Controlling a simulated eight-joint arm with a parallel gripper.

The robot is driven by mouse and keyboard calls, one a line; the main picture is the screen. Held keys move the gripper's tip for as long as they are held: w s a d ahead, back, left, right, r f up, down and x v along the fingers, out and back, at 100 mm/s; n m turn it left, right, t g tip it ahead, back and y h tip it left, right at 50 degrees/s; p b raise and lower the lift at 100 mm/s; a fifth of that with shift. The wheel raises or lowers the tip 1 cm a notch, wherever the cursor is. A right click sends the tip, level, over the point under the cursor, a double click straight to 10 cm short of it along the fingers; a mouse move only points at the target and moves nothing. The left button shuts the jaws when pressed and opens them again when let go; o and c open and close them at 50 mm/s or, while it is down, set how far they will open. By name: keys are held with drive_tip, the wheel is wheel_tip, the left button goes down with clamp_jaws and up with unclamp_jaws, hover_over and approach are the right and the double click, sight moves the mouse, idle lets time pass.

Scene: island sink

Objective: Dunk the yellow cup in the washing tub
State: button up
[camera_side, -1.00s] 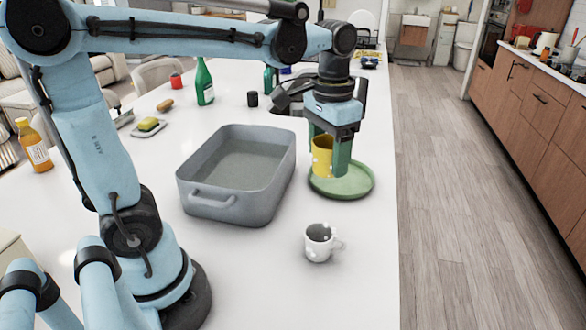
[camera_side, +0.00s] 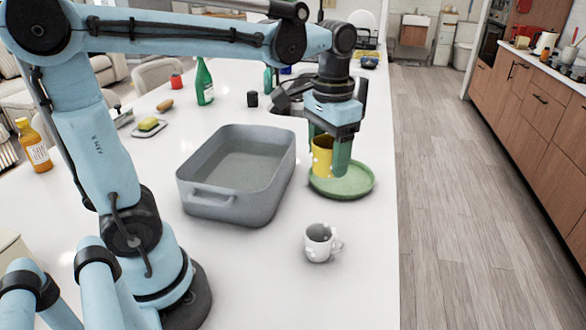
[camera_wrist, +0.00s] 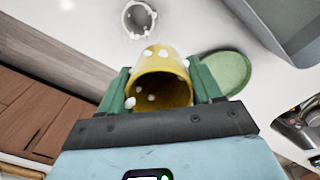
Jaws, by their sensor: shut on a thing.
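The yellow cup (camera_side: 322,156) with white spots is between the green fingers of my gripper (camera_side: 330,158), which is shut on it. In the wrist view the cup (camera_wrist: 160,80) shows its open mouth, with a finger on each side. In the side view the cup is over the left part of the green plate (camera_side: 350,187); I cannot tell whether it touches the plate. The grey washing tub (camera_side: 230,206) stands left of the plate and holds water. The tub's edge (camera_wrist: 285,30) also shows in the wrist view.
A white spotted mug (camera_side: 318,243) stands in front of the plate. A sponge on a dish (camera_side: 149,127), a green bottle (camera_side: 204,84) and a black cup (camera_side: 252,99) are behind the tub. The counter's right edge runs close beside the plate.

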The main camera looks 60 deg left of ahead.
idle(0.3)
drive_tip(key=shift+f, duration=1.45)
idle(0.6)
wheel_tip(320, 180, up, 2)
drive_tip(key=shift+r, duration=0.25)
drive_tip(key=shift+c, duration=0.5)
drive_tip(key=shift+a+r, duration=0.15)
drive_tip(key=shift+a, duration=0.05)
drive_tip(key=a+f+n, duration=0.1)
drive_tip(key=a+n, duration=0.3)
drive_tip(key=a, duration=0.8)
drive_tip(key=shift+s+a, duration=0.15)
drive_tip(key=shift+s, duration=0.1)
drive_tip(key=s+a+f+n, duration=0.1)
drive_tip(key=s+a+n, duration=0.3)
drive_tip(key=a, duration=0.9)
drive_tip(key=shift+s+a+f+n, duration=0.2)
drive_tip(key=shift+s+f+n, duration=0.15)
drive_tip(key=shift+s, duration=0.85)
drive_tip(key=shift+f, duration=6.7)
